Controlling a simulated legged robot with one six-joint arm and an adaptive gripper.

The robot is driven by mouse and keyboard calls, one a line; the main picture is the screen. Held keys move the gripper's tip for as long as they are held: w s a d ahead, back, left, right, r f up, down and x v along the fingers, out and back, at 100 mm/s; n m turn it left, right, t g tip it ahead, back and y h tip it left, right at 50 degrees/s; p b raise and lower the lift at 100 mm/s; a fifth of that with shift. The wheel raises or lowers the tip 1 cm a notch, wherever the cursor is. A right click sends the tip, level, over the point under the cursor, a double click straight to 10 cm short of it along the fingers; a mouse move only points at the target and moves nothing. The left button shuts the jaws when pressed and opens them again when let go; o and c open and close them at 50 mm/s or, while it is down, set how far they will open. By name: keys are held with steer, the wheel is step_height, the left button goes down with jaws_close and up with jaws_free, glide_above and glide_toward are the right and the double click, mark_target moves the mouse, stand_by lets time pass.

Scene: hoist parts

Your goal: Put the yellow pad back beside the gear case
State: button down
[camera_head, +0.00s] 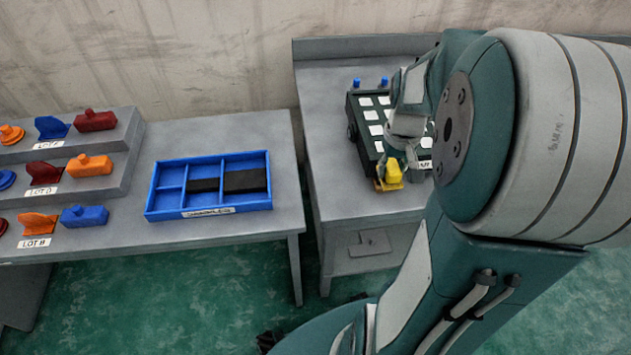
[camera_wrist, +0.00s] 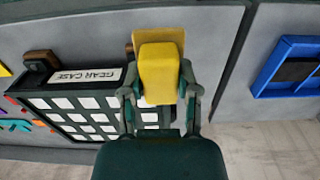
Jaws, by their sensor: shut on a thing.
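My gripper (camera_head: 390,168) is shut on the yellow pad (camera_head: 391,176). In the wrist view the pad (camera_wrist: 158,74) sits between the two fingers of my gripper (camera_wrist: 158,92). The gear case (camera_head: 364,118) is a dark box with rows of white squares on the grey bench at the right. In the wrist view the gear case (camera_wrist: 33,86) with its label lies to the left of the pad. The pad is close to the case's near end in the head view. I cannot tell whether it touches the case or bench. My arm hides part of the case.
A blue divided tray (camera_head: 150,205) with black inserts stands on the left table (camera_head: 245,230). Left of it, a stepped rack (camera_head: 125,140) holds several red, orange and blue parts with lot labels. A gap separates the left table from the right bench (camera_head: 325,95).

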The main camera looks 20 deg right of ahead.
steer(key=w+f, duration=0.3)
steer(key=w, duration=0.3)
glide_above(341, 178)
steer(key=f, duration=0.6)
steer(key=shift+s+a+f, duration=0.2)
steer(key=shift+s+a, duration=0.15)
steer(key=shift+w+d+f, duration=0.15)
steer(key=shift+d, duration=0.15)
step_height(341, 178, down, 3)
steer(key=shift+w+f, duration=0.1)
steer(key=shift+w, duration=0.05)
steer(key=shift+a+f, duration=0.15)
steer(key=shift+f, duration=0.05)
steer(key=shift+a, duration=0.3)
steer(key=shift+c, duration=1.7)
jaws_free()
steer(key=shift+d, duration=0.3)
steer(key=shift+d+f, duration=0.1)
